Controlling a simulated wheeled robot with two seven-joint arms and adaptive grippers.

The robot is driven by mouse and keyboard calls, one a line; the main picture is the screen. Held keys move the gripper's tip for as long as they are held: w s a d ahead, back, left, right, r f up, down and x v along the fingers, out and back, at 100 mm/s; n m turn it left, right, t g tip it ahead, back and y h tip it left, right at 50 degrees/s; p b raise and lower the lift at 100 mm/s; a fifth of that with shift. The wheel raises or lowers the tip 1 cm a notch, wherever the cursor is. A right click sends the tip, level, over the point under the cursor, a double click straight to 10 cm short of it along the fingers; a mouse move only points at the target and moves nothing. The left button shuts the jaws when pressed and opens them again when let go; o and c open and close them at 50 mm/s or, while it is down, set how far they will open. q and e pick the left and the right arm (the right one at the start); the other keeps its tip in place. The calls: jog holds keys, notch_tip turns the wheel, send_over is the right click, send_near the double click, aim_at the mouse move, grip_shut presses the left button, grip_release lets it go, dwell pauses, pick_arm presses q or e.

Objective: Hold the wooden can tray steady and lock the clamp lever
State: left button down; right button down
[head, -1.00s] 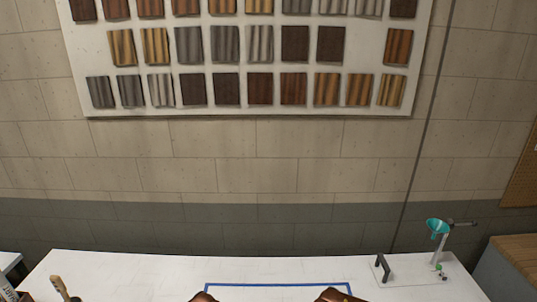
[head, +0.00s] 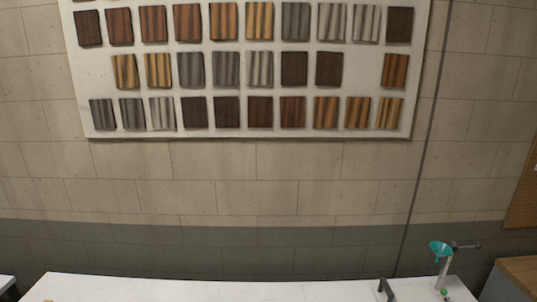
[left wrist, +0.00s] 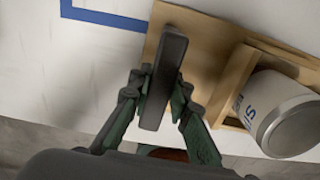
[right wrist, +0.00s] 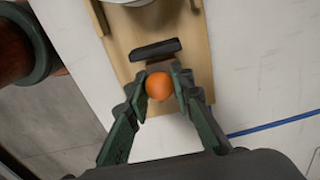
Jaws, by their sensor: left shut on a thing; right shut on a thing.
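The wooden can tray (left wrist: 222,62) shows in the left wrist view, with a white and silver can (left wrist: 290,120) lying tilted in its compartment. My left gripper (left wrist: 160,100) is shut on the tray's dark handle bar (left wrist: 170,62). In the right wrist view, the tray's other end (right wrist: 194,35) has a second dark bar (right wrist: 155,49). My right gripper (right wrist: 160,92) is shut around an orange ball knob (right wrist: 159,86) at this end, apparently the clamp lever's knob. The lever itself is mostly hidden. The head view shows neither gripper nor the tray.
Blue tape (left wrist: 108,17) marks the white tabletop (head: 210,288). A teal funnel (head: 440,247) on a stand and a dark handle (head: 386,288) are at the table's right end. Wood sample panels (head: 260,60) hang on the wall. A wooden-topped cabinet (head: 522,270) stands at the right.

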jog(key=shift+d+r, duration=0.1)
jog(key=shift+d, duration=0.05)
jog(key=shift+d+r, duration=0.2)
jog(key=shift+d, duration=0.25)
jog(key=shift+d+r, duration=0.2)
jog(key=shift+d, duration=0.5)
jog(key=shift+d+r, duration=0.3)
jog(key=shift+d, duration=0.55)
jog(key=shift+s+d+r, duration=0.1)
jog(key=shift+d+r, duration=0.05)
jog(key=shift+d, duration=0.8)
